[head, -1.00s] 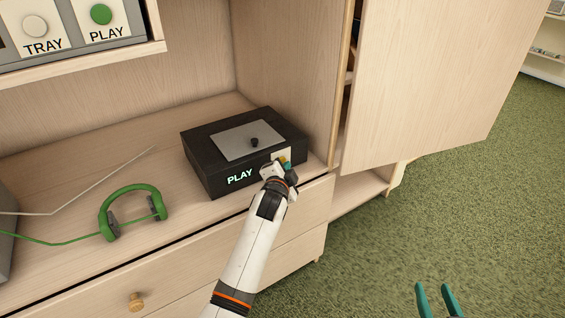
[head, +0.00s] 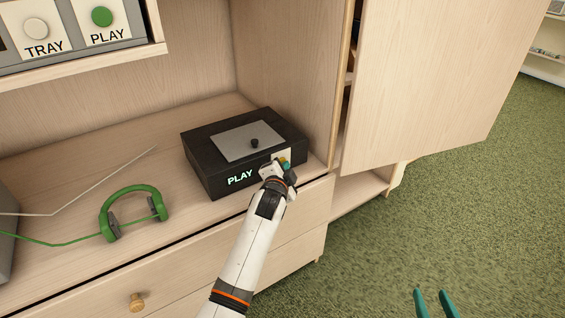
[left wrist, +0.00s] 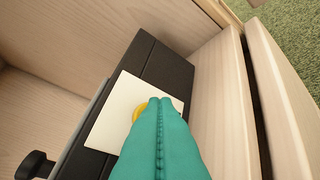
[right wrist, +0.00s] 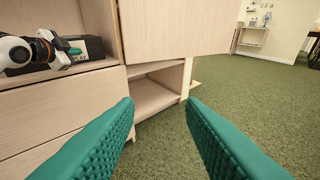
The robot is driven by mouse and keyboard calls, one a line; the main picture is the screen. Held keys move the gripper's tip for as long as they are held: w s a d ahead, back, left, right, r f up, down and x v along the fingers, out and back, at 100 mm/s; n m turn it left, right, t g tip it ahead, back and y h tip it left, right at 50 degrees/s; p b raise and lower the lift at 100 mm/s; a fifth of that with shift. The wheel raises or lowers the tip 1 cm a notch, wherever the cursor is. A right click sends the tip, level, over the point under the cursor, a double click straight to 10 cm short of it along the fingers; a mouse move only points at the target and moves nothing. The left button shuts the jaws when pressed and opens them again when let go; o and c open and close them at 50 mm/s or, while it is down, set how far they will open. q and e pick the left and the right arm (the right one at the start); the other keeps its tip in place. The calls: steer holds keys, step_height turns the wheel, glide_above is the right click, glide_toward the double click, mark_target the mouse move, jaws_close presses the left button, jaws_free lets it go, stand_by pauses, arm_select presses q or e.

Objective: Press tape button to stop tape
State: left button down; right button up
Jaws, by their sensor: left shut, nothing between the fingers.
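The black tape player (head: 205,152) sits on the wooden cabinet top, with a grey lid, a black knob and a lit "PLAY" sign on its front. Its yellow tape button (left wrist: 138,109) sits on a white plate (left wrist: 108,125) in the left wrist view. My left gripper (head: 287,164) is shut and empty, its teal fingertips at the button and partly covering it. I cannot tell whether they touch or press it. My right gripper (right wrist: 160,110) is open and empty, out over the floor to the right, and its fingertips also show in the head view (head: 434,303).
Green headphones (head: 133,190) lie left of the player. A panel with "TRAY" and green "PLAY" buttons (head: 102,17) is above left. An open cabinet door (head: 430,80) stands to the right. Green carpet (head: 450,210) is clear there.

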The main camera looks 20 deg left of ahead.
arm_select(q)
steer(key=shift+w+a, duration=0.15)
arm_select(e)
steer(key=shift+s+d+f+g, duration=0.2)
steer(key=shift+s+f+g, duration=0.15)
steer(key=shift+f, duration=0.25)
arm_select(q)
steer(key=shift+s+d+p, duration=0.3)
steer(key=shift+p, duration=0.2)
arm_select(e)
steer(key=shift+s+d+f+g+h, duration=0.25)
steer(key=shift+s+f+g, duration=0.2)
steer(key=shift+f+g, duration=0.15)
steer(key=shift+s+d+f+g+h, duration=0.15)
steer(key=shift+s+d+f+g, duration=0.1)
steer(key=shift+s+f+g, duration=0.3)
steer(key=shift+w+f, duration=0.1)
